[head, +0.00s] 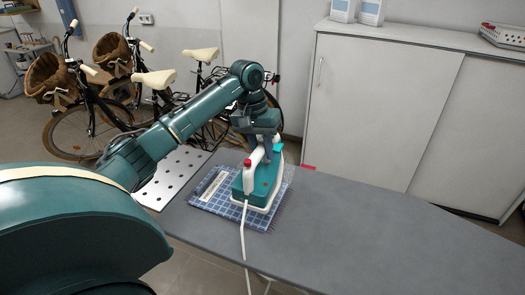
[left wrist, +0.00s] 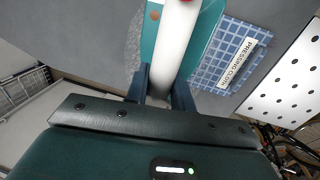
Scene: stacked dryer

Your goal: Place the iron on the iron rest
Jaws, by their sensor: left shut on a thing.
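A teal and white iron (head: 260,186) is over the blue checked pressing cloth (head: 209,199) on the ironing board (head: 350,215). I cannot tell whether its soleplate touches the cloth. My left gripper (head: 264,146) is shut on the iron's white handle from above. The left wrist view shows the handle (left wrist: 174,45) between the two fingers (left wrist: 162,88). A white perforated metal plate (head: 175,178), which looks like the iron rest, is at the board's left end, bare and left of the iron. It also shows in the left wrist view (left wrist: 287,85). My right gripper is out of view.
The iron's white cord (head: 243,235) hangs toward the front edge of the board. A small red thing (head: 308,167) is at the board's far edge. Bicycles (head: 90,110) stand behind on the left, a white cabinet (head: 385,100) behind on the right. The board's right side is clear.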

